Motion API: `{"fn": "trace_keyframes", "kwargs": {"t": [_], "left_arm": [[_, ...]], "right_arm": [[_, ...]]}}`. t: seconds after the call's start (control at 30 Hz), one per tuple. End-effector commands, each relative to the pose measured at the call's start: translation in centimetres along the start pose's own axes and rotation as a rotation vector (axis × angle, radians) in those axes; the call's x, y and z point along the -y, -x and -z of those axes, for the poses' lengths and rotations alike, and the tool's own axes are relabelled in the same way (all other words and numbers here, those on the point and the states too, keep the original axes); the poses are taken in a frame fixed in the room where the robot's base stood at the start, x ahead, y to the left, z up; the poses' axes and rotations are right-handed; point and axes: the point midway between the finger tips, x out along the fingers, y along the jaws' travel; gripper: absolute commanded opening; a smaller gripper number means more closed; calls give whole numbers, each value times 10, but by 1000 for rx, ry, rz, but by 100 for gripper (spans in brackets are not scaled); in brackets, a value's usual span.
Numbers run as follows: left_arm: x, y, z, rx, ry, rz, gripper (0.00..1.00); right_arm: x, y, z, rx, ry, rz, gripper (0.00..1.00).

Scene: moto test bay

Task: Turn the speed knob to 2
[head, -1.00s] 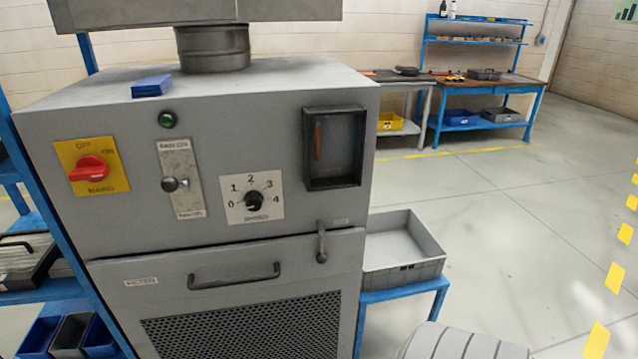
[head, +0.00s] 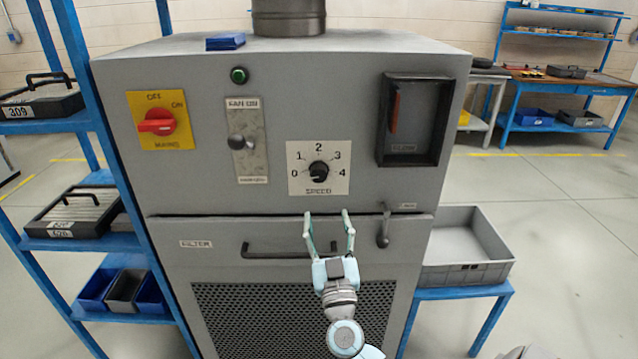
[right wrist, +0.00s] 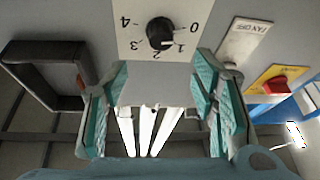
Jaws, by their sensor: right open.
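The black speed knob (head: 318,172) sits on a white plate (head: 297,184) marked 0 to 4 on the grey machine's front. In the right wrist view the knob (right wrist: 160,33) shows upside down between and beyond the fingers; its pale mark seems to face 1, though it is small. My right gripper (head: 327,217) is open and empty. In the head view its fingertips appear just below the speed plate, pointing up, apart from the knob. In the wrist view the gripper's teal pads (right wrist: 160,78) stand wide apart. My left gripper is not in view.
Left of the knob are the fan lever (head: 240,142) and red mains switch (head: 156,122). A dark framed recess (head: 437,120) is at right. The filter handle (head: 290,250) and a latch (head: 383,230) are below. A grey bin (head: 468,275) stands at right.

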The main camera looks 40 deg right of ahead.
Motion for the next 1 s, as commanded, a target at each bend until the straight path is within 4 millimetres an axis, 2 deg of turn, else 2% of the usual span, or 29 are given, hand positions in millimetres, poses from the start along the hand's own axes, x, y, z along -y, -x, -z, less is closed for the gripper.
{"fn": "trace_keyframes", "kwargs": {"t": [0.2, 0.3, 0.4, 0.57, 0.8, 0.87, 1.0], "left_arm": [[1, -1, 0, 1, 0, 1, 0], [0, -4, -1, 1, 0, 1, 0], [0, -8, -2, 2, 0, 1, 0], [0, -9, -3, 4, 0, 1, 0], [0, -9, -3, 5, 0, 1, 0], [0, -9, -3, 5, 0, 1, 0], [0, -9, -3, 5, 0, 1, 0]], "right_arm": [[1, -64, 2, -4, -1, 1, 53], [1, -90, 0, -2, -1, 1, 53], [1, -106, 0, -1, 0, 3, 53], [1, -119, 0, 1, 0, 3, 53], [1, -120, 0, 1, 0, 3, 53], [1, -120, 0, 1, 0, 4, 45], [2, -120, 0, 1, 0, 4, 23]]}}
